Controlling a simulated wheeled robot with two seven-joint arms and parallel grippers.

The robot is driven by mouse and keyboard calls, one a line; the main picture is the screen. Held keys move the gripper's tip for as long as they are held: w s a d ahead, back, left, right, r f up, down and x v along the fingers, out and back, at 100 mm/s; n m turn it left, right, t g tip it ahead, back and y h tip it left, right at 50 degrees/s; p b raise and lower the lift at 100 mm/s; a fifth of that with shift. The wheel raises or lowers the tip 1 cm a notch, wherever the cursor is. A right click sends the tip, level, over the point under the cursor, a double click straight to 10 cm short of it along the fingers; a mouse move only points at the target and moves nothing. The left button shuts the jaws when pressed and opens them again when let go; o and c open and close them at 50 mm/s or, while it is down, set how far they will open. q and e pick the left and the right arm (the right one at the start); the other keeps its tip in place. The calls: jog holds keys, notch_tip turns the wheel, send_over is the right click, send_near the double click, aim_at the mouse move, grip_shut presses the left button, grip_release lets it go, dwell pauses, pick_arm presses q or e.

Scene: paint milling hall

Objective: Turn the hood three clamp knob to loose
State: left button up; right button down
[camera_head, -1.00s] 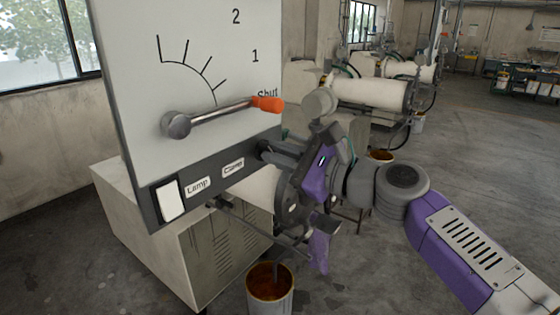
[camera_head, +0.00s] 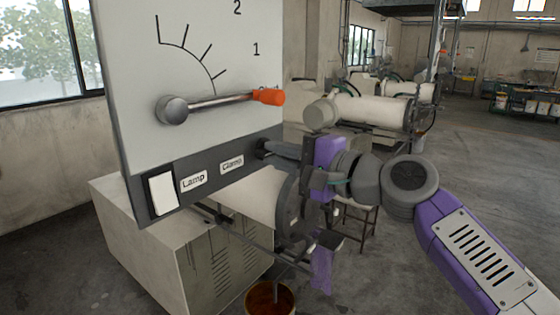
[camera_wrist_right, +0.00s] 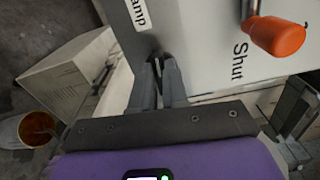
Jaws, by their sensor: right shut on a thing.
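The clamp knob is the small dark knob (camera_head: 261,148) at the right end of the dark strip under the white hood panel (camera_head: 215,60). The "Clamp" label (camera_head: 232,163) is just left of it. My right gripper (camera_head: 272,150) reaches in from the right and is shut on the knob. In the right wrist view its fingers (camera_wrist_right: 164,78) are close together at the panel's edge and hide most of the knob. I cannot make out the knob's pointer or setting. No hood number shows. My left gripper is not in view.
A lever with an orange grip (camera_head: 268,97) sticks out just above my right gripper. A white switch (camera_head: 162,194) marked "Lamp" is at the strip's left. Below are a vented cabinet (camera_head: 215,265) and a paint bucket (camera_head: 270,299). Open floor lies to the right.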

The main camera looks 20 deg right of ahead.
jog(key=shift+f+n, duration=0.1)
jog(key=shift+n, duration=0.5)
jog(key=c, duration=1.1)
grip_release()
jog(key=shift+c, duration=0.2)
jog(key=b+v, duration=0.1)
jog(key=v, duration=0.6)
jog(key=shift+s+d, duration=0.2)
